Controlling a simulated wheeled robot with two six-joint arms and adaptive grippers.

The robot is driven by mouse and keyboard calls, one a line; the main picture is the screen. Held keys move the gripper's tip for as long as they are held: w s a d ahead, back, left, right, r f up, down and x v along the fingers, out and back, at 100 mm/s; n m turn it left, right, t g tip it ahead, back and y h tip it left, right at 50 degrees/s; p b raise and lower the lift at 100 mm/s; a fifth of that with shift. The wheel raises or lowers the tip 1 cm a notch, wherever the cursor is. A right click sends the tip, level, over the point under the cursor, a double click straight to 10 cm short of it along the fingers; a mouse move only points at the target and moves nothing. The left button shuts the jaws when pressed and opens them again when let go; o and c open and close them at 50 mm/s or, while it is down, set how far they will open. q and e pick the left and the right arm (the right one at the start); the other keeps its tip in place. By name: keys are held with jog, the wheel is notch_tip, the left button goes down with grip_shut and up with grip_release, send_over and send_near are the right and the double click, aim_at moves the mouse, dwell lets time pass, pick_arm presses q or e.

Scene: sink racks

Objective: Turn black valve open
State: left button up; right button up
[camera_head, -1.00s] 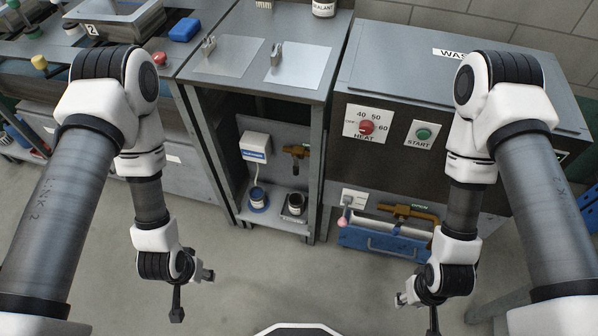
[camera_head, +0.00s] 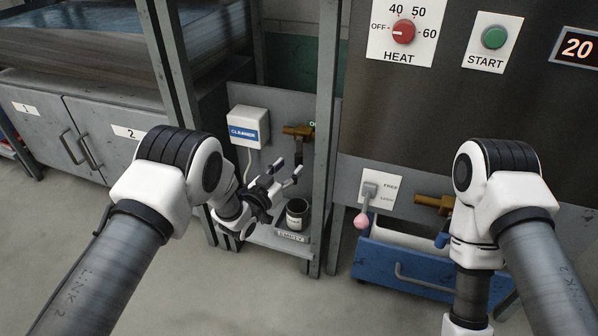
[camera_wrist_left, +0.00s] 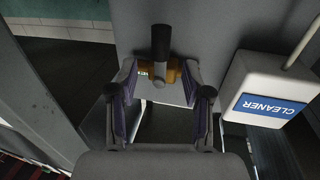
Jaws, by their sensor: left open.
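The black valve is a brass body (camera_head: 298,130) on the grey panel inside the open middle cabinet, right of the cleaner box. In the left wrist view its black handle (camera_wrist_left: 161,41) stands out from the brass body (camera_wrist_left: 150,73). That view is upside down, so the handle hangs downward. My left gripper (camera_head: 289,169) is open and empty in the cabinet, just in front of and below the valve. In the left wrist view the spread fingers (camera_wrist_left: 160,80) frame the brass body; I cannot tell if they touch it. My right gripper is out of view.
The white cleaner box (camera_head: 248,128) sits left of the valve. A dark jar (camera_head: 297,213) stands on the low shelf. A cabinet post (camera_head: 326,130) rises on the right. Another brass valve (camera_head: 434,204) with a blue handle is above the blue drawer (camera_head: 400,268).

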aim_at(297, 161)
pick_arm(q)
jog(key=b+x, duration=0.1)
jog(key=x, duration=0.2)
jog(key=b+x, duration=0.2)
jog(key=x, duration=0.1)
jog(key=shift+f, duration=0.2)
jog(key=shift+w+d+r, duration=0.1)
jog(key=shift+w, duration=0.05)
jog(key=shift+r, duration=0.1)
grip_shut()
jog(key=shift+r+n+p, duration=0.15)
jog(key=shift+n+p, duration=0.15)
jog(key=shift+p, duration=0.05)
jog(key=n+p, duration=0.1)
jog(key=d+n+p, duration=0.1)
jog(key=n, duration=0.1)
jog(key=d+n+t+p, duration=0.1)
jog(key=n, duration=0.1)
jog(key=shift+s+d+r+p, duration=0.2)
jog(key=shift+s+p, duration=0.1)
jog(key=shift+s, duration=0.1)
grip_release()
